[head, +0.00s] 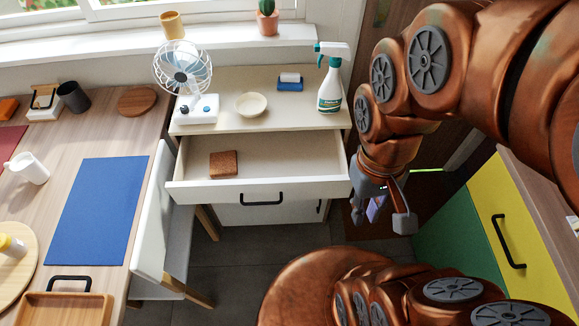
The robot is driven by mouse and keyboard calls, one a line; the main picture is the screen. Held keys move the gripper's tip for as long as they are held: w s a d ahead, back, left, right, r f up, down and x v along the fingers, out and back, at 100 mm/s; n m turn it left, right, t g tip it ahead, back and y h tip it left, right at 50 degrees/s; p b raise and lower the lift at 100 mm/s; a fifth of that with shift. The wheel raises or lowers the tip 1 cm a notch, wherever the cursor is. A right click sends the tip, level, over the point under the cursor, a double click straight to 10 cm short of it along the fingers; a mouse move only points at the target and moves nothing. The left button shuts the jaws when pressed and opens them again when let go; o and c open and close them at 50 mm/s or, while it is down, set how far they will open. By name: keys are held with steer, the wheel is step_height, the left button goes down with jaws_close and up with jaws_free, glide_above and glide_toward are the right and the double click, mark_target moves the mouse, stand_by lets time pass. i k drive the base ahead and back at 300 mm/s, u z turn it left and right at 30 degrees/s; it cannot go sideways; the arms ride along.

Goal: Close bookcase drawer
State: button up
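The bookcase drawer (190,187) is pulled open below the cream cabinet top (228,112). Its white front has a black bar handle (261,199). A brown block (223,164) lies inside the drawer at the left. My gripper (380,218) hangs to the right of the drawer front, its grey fingers pointing down. The fingers are spread apart with nothing visible held between them. It appears apart from the drawer.
A white chair (152,222) stands close to the drawer's left side. A fan (183,72), a bowl (251,105) and a spray bottle (330,84) stand on the cabinet top. A yellow cabinet (509,222) is at right. Dark floor is free in front.

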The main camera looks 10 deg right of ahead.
mark_target(274, 168)
steer(key=z, duration=0.65)
steer(key=i, duration=0.35)
steer(key=u, duration=0.85)
steer(key=k, duration=0.7)
steer(key=u, duration=2.25)
steer(key=i, duration=0.5)
steer(key=u, duration=0.05)
